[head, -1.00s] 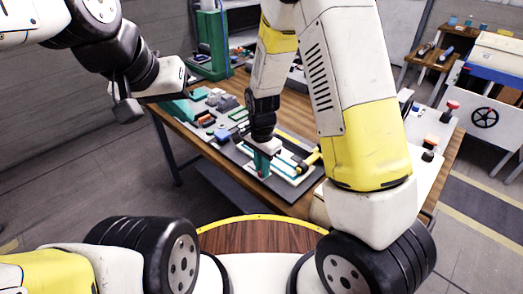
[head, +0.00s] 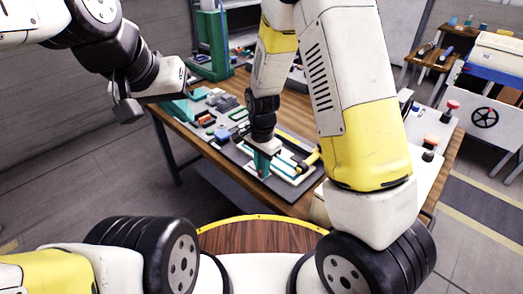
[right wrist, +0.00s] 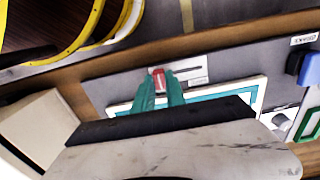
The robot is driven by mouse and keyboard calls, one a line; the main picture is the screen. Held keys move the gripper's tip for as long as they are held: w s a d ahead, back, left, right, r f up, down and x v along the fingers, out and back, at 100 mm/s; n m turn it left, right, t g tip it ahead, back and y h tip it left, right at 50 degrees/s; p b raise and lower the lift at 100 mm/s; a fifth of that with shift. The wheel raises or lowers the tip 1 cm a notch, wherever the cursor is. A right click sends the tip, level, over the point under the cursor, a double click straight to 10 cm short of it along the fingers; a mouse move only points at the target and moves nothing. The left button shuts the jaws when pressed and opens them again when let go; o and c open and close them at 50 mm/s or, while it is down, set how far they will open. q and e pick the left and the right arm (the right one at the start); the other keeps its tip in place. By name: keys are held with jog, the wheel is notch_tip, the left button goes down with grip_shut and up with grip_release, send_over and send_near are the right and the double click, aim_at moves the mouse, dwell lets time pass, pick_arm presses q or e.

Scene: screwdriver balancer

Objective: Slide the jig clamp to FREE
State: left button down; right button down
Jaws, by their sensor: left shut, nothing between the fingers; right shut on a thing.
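The jig clamp shows as a red slider knob (right wrist: 159,78) at the left part of a pale slotted plate (right wrist: 192,70) in the right wrist view. My right gripper (right wrist: 160,90) has its green fingers shut on the red knob. In the head view the right gripper (head: 262,165) reaches down to the jig at the bench's front, with a bit of red at its tips. The FREE mark cannot be read. My left gripper (head: 181,86) is shut and empty above the bench's left end; its fingertips are hard to make out.
A white and teal frame (right wrist: 258,88) lies close beside the clamp plate. A yellow-headed tool (head: 309,160) lies to its right on the bench. Several small blocks (head: 222,134) lie to the left. A blue thing (right wrist: 308,68) stands at the right of the wrist view.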

aim_at(248, 166)
jog(key=shift+w+a, duration=0.1)
jog(key=w+a, duration=0.4)
jog(key=shift+w+a, duration=0.2)
jog(key=shift+w, duration=0.05)
jog(key=c, duration=1.4)
grip_release()
jog(key=shift+a, duration=0.1)
jog(key=shift+o, duration=0.2)
notch_tip(248, 166, up, 8)
